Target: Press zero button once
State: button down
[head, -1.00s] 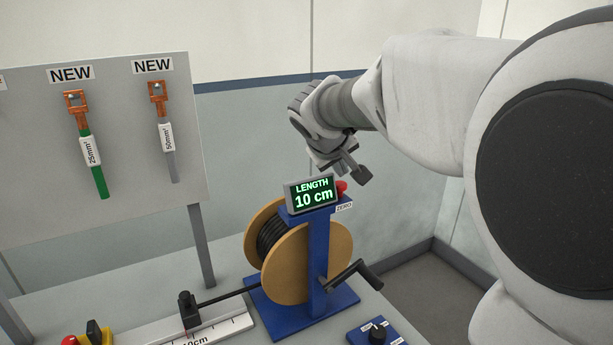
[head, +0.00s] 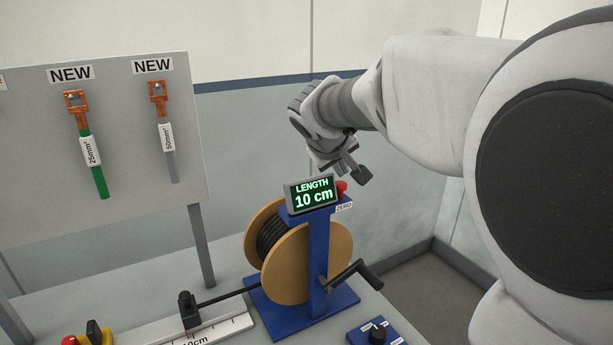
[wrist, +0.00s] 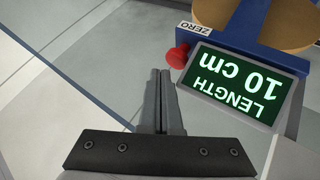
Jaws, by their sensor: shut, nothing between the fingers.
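The red zero button (head: 341,187) sits at the right of the length display (head: 311,195), on top of the blue reel stand, above the ZERO label (head: 344,207). The display reads "LENGTH 10 cm". My gripper (head: 362,177) is just above and to the right of the button in the head view. In the wrist view the closed fingers (wrist: 163,72) point toward the button (wrist: 178,56), whose red top is just beyond and right of the tips. The fingers are together and empty. I cannot tell whether the tips touch the button.
The cable reel (head: 335,252) with a black crank (head: 356,277) stands below the display. A black cable runs left to a block on a ruler (head: 228,327). A panel with two cable samples (head: 152,210) is at the left. A blue switch box (head: 358,336) is at the front.

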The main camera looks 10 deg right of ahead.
aim_at(341, 186)
jog(key=shift+f, duration=0.2)
jog(key=shift+f+b, duration=0.3)
jog(key=shift+b, duration=0.3)
jog(key=shift+f, duration=0.1)
jog(key=shift+s+f+b, duration=0.2)
jog(key=shift+f+b, duration=0.4)
jog(key=shift+f, duration=0.05)
jog(key=shift+s+f+b, duration=0.15)
jog(key=shift+f+b, duration=0.4)
jog(key=shift+f, duration=0.05)
dwell(0.5)
jog(key=shift+r, duration=0.2)
dwell(0.4)
jog(key=shift+w+r+p, duration=0.1)
jog(key=shift+r+p, duration=0.2)
jog(key=shift+r, duration=0.05)
jog(key=shift+w+r+p, duration=0.2)
jog(key=shift+r+p, duration=1.65)
jog(key=shift+r, duration=0.95)
